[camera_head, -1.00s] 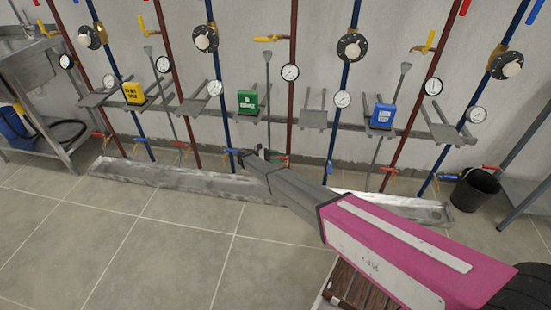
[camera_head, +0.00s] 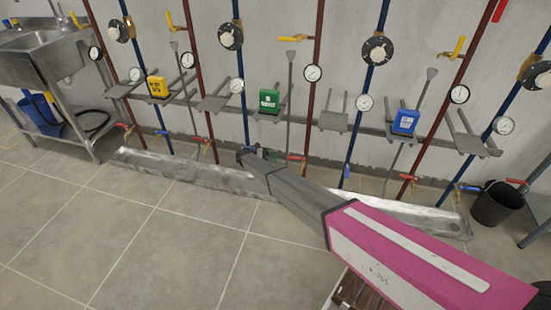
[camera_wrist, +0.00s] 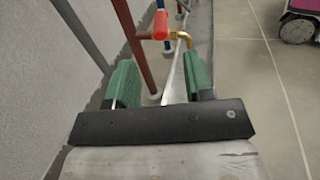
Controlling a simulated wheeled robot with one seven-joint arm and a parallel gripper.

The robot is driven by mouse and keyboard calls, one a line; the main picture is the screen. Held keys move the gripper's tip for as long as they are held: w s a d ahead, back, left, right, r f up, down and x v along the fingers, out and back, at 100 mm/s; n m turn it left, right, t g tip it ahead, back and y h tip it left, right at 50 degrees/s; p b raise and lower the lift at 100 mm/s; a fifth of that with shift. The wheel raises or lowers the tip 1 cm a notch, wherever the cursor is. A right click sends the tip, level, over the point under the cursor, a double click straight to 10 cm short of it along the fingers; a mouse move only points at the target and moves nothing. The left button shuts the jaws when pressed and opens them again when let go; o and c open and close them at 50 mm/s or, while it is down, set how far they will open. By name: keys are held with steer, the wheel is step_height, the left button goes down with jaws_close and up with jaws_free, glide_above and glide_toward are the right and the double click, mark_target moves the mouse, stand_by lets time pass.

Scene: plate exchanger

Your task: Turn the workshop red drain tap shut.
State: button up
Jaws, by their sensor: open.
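Several red-handled taps sit low on the red pipes. One red tap (camera_head: 297,157) is just right of my gripper (camera_head: 272,155) in the head view. In the wrist view, a red tap handle (camera_wrist: 160,25) with a brass outlet (camera_wrist: 182,40) is ahead, beyond the fingertips. My gripper (camera_wrist: 160,85) is open, its two green fingers apart with nothing held between them. It is low by the wall, above the trough, and apart from the handle. The small label writing is not legible, so I cannot tell which tap is the workshop one.
A metal trough (camera_head: 205,178) runs along the wall. Yellow (camera_head: 157,87), green (camera_head: 269,101) and blue (camera_head: 405,122) labelled boxes stand on a shelf rail. A sink (camera_head: 35,55) is at left and a black bucket (camera_head: 495,204) at right. The tiled floor is clear.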

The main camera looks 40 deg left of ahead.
steer(key=c, duration=0.5)
steer(key=shift+d+f, duration=0.2)
steer(key=shift+f, duration=0.05)
jaws_close()
steer(key=s+d+f+m+g+y, duration=0.1)
steer(key=d+f+y, duration=0.25)
steer(key=f, duration=0.25)
steer(key=s+d+f+m+g+y, duration=0.1)
steer(key=d+f+m+g+y, duration=0.1)
steer(key=f+y, duration=0.35)
steer(key=s+f+m+g+y, duration=0.3)
steer(key=s+f+m+y, duration=0.2)
steer(key=s+m+y, duration=0.25)
steer(key=d+r+m+t+y, duration=0.45)
steer(key=r+m+y, duration=0.5)
steer(key=m, duration=0.65)
steer(key=m+t, duration=0.6)
steer(key=m, duration=0.4)
glide_toward(293, 159)
steer(key=shift+n+g+h, duration=0.25)
steer(key=shift+h, duration=0.15)
steer(key=x, duration=0.7)
steer(key=shift+w+a+r, duration=0.1)
steer(key=shift+a+r, duration=0.2)
steer(key=shift+r, duration=0.05)
